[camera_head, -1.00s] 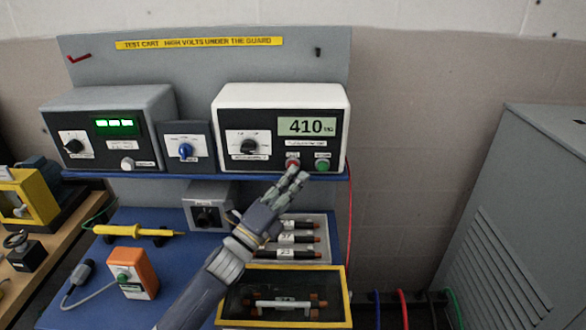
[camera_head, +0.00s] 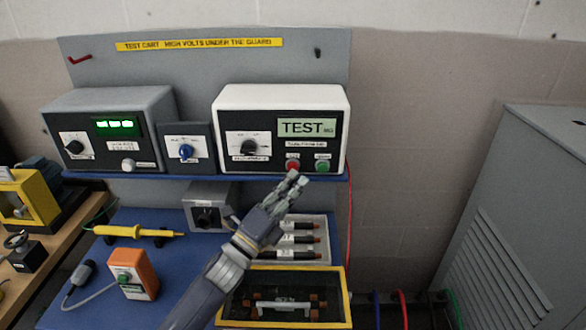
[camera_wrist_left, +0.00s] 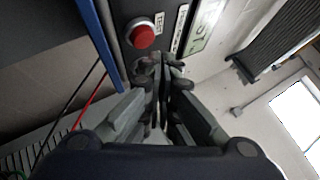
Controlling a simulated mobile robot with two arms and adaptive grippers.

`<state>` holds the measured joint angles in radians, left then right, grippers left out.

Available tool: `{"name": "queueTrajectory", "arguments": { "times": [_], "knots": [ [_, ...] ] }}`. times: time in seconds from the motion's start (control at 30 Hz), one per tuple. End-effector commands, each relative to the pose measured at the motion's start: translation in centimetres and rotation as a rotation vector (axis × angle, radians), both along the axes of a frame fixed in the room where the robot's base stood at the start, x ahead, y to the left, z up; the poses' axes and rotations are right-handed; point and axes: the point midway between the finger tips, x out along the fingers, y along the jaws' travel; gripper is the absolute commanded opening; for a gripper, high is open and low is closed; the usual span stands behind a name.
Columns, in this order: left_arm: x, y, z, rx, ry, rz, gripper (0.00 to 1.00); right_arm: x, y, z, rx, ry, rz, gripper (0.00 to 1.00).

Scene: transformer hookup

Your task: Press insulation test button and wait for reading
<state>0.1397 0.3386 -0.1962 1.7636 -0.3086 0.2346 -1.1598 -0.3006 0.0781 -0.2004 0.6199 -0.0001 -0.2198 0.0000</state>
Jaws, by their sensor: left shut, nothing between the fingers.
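The white insulation tester (camera_head: 281,97) stands on the blue shelf of the cart. Its display (camera_head: 307,127) reads TEST. A red button (camera_head: 293,164) and a green button (camera_head: 322,165) sit low on its front, right of a rotary knob (camera_head: 249,146). My left gripper (camera_head: 297,180) is shut and empty, its fingertips just below the red button, apart from it in the head view. In the left wrist view the red button (camera_wrist_left: 143,36) shows uncovered beyond the shut fingers (camera_wrist_left: 160,75). My right gripper is out of view.
A grey meter with a green display (camera_head: 116,126) and a small blue-knob box (camera_head: 186,149) stand left on the shelf. Below are a tray of labelled fuses (camera_head: 325,222), a yellow-framed box (camera_head: 347,290), a yellow probe (camera_head: 130,232) and an orange box (camera_head: 142,270).

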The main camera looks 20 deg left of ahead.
Motion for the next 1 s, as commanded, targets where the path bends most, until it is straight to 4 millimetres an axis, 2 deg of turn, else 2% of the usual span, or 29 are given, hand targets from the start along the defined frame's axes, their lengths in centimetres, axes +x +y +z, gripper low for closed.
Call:
{"name": "queueTrajectory", "arguments": {
  "times": [0.17,0.7,1.0],
  "knots": [
    [-0.5,-0.2,0.0,0.0,0.0,-0.001,0.0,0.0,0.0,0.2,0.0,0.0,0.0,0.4],
    [-5.4,-1.6,0.0,-0.002,0.001,-0.001,0.0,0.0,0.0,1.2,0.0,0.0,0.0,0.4],
    [-5.8,-1.7,0.0,0.0,0.0,0.0,0.0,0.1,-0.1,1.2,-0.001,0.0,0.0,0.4]
  ]
}}
